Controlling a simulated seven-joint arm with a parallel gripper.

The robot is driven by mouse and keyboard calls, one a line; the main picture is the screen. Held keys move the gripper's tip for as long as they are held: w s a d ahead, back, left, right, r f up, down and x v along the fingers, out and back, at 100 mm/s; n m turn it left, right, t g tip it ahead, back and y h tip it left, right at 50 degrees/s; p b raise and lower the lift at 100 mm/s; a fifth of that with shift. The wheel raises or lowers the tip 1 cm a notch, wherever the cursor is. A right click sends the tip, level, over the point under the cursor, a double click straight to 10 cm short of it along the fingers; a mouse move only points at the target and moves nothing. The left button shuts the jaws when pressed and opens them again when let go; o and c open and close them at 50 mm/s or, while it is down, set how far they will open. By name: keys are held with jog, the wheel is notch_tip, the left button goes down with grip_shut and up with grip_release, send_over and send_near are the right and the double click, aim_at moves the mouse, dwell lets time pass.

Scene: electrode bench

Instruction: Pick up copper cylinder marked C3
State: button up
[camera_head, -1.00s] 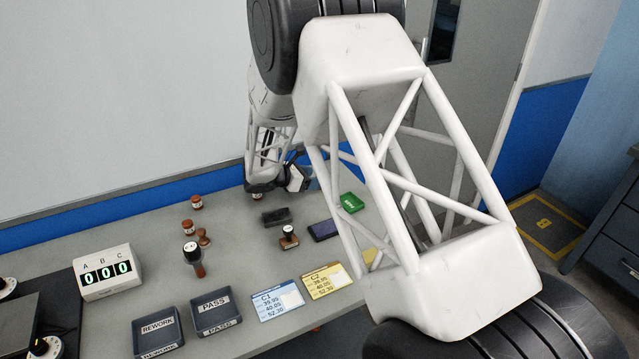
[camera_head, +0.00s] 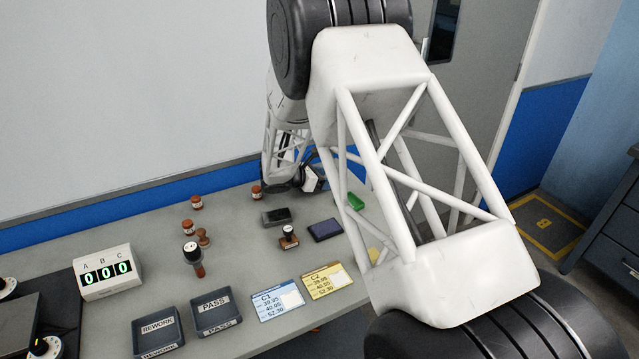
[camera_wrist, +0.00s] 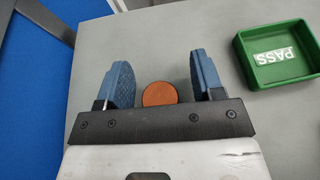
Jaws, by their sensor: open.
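In the wrist view, my gripper (camera_wrist: 161,68) is open, with its two blue fingers spread apart. A round copper cylinder top (camera_wrist: 160,93) shows in the gap between them, close to the gripper's dark crossbar, apart from both fingers. No marking is readable on it, so I cannot tell whether it is C3. In the head view, my gripper (camera_head: 312,180) is at the back of the bench and partly hidden by my arm. Copper pieces show to its left: one (camera_head: 257,192) near it, others (camera_head: 196,202) (camera_head: 187,227) (camera_head: 204,237) farther left.
A green PASS tray (camera_wrist: 262,76) is right of the gripper; it also shows in the head view (camera_head: 356,202). Dark pads, a stamp (camera_head: 288,240), dark REWORK (camera_head: 157,330) and PASS trays (camera_head: 216,312), cards and a counter (camera_head: 106,272) occupy the bench. A blue wall stands behind.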

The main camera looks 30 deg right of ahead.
grip_shut()
dwell(0.4)
jog(key=shift+r, duration=0.15)
jog(key=shift+r, duration=0.4)
notch_tip(320, 180, up, 3)
jog(key=shift+s+f, duration=0.15)
jog(key=shift+f, duration=0.05)
jog(key=s+a, duration=0.1)
jog(key=s, duration=0.4)
jog(key=s+a+r, duration=0.1)
jog(key=s+a, duration=0.1)
jog(key=s, duration=0.3)
jog(key=s+a, duration=0.2)
jog(key=s, duration=0.3)
jog(key=shift+r, duration=0.15)
